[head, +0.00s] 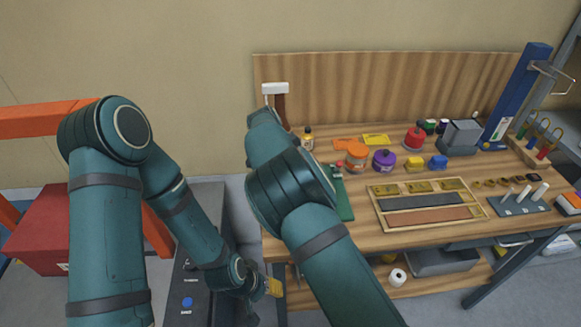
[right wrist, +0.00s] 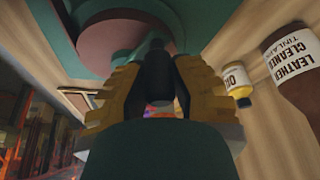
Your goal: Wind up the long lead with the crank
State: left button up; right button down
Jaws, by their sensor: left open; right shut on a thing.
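My right gripper (right wrist: 158,88) is shut on a dark upright piece, apparently the crank handle (right wrist: 157,60); its yellow pads stand on either side. Beyond it in the right wrist view is a green winder (right wrist: 78,45) with a reddish-brown round part (right wrist: 110,38). In the head view my right arm hides this gripper and most of the winder; a green strip of it (head: 343,203) shows at the bench's left side. I cannot make out the long lead. My left gripper (head: 274,287) is open and low beside the bench's left edge.
A brown leather cleaner bottle (right wrist: 297,75) and a small oil bottle (right wrist: 237,82) stand near the right gripper. On the wooden bench are orange (head: 356,154) and purple (head: 384,160) pots and a compartment tray (head: 480,206). A paper roll (head: 397,277) lies on the shelf below.

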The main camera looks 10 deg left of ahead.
jog(key=shift+d+f, duration=0.1)
jog(key=shift+f, duration=0.05)
jog(key=c, duration=0.8)
grip_release()
jog(key=shift+o, duration=0.2)
jog(key=v, duration=1.2)
